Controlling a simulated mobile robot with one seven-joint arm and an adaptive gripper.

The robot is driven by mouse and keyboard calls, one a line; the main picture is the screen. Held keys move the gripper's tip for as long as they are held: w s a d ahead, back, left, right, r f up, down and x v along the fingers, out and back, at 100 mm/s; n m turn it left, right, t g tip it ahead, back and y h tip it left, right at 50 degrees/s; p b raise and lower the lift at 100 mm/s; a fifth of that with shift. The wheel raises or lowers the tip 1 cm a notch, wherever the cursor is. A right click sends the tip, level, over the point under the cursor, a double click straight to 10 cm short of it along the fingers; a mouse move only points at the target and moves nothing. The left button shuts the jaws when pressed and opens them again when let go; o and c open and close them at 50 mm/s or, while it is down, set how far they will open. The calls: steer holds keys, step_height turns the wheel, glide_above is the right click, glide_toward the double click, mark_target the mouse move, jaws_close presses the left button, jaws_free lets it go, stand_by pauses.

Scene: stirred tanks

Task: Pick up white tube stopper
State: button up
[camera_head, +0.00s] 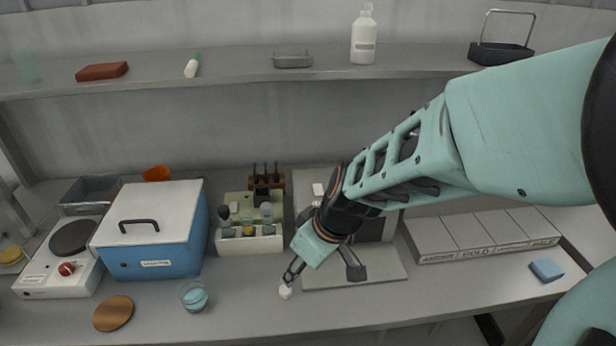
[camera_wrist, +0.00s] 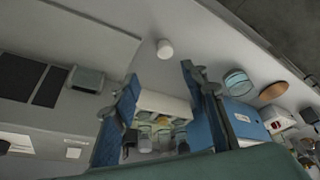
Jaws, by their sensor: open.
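The white tube stopper (camera_head: 285,292) is a small pale round piece on the grey bench top, near the front edge. It also shows in the wrist view (camera_wrist: 165,48), beyond the fingertips and roughly in line with the gap between them. My gripper (camera_head: 322,279) is open, with its two fingers spread wide. In the head view the left finger's tip appears right beside the stopper; whether they touch cannot be told. In the wrist view my gripper (camera_wrist: 160,73) has nothing between its blue fingers.
A glass of blue liquid (camera_head: 194,296) and a brown disc (camera_head: 113,313) lie left of the stopper. A blue box (camera_head: 153,259) and a tube rack (camera_head: 249,244) stand behind. A grey flat base (camera_head: 383,279) lies right. The bench front near the stopper is clear.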

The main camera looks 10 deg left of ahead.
mark_target(285, 289)
steer(key=b+x, duration=0.1)
steer(key=x, duration=0.3)
steer(key=b+x, duration=0.2)
steer(key=x, duration=0.1)
steer(key=s+b+x, duration=0.1)
steer(key=b+x, duration=0.1)
steer(key=x, duration=0.2)
steer(key=shift+a+f, duration=0.2)
steer(key=shift+f, duration=0.2)
steer(key=shift+r, duration=0.1)
steer(key=c, duration=0.9)
